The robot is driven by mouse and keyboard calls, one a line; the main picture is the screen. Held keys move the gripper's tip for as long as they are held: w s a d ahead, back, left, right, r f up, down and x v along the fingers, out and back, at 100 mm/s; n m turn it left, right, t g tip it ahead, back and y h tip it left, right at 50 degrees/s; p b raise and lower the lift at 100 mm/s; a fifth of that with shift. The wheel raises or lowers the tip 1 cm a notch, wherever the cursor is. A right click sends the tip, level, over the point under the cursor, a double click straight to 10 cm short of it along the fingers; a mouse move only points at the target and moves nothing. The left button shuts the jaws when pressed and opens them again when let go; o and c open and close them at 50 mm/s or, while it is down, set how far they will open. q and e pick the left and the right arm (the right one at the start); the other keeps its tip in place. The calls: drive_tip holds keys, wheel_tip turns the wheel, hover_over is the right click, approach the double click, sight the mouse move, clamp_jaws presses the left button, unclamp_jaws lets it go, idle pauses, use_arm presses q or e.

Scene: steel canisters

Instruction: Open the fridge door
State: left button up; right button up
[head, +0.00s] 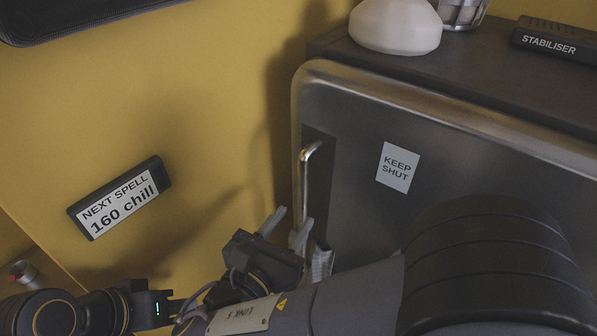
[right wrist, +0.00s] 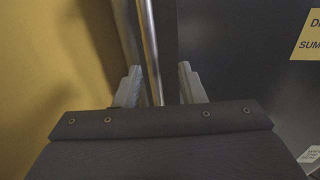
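The steel fridge door (head: 350,110) is shut against its dark cabinet, with a "KEEP SHUT" label (head: 398,167) on it. Its upright bar handle (head: 304,185) stands near the door's left edge on a dark strip. My right gripper (head: 287,226) is at the lower part of the handle. In the right wrist view its fingers (right wrist: 159,82) are apart, with the handle bar (right wrist: 149,45) between them and gaps on both sides. My left arm (head: 112,310) shows at the lower left; its fingers cannot be made out, partly hidden by my right forearm.
A white vessel (head: 395,27) and a "STABILISER" block (head: 553,42) stand on the fridge top. A yellow wall (head: 200,90) beside the hinge-free left edge bears a "NEXT SPELL 160 chill" sign (head: 119,198). A yellow label (right wrist: 308,38) shows at right in the wrist view.

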sight(300, 197)
drive_tip(key=shift+w+a+r+n+t, duration=0.2)
drive_tip(key=shift+w+a+n+t, duration=0.1)
drive_tip(key=shift+w+a, duration=0.1)
drive_tip(key=p+x, duration=0.1)
drive_tip(key=x, duration=0.5)
drive_tip(key=shift+w+d+f+p, duration=0.1)
drive_tip(key=shift+w+d+p, duration=0.15)
drive_tip(key=shift+w+p, duration=0.1)
clamp_jaws()
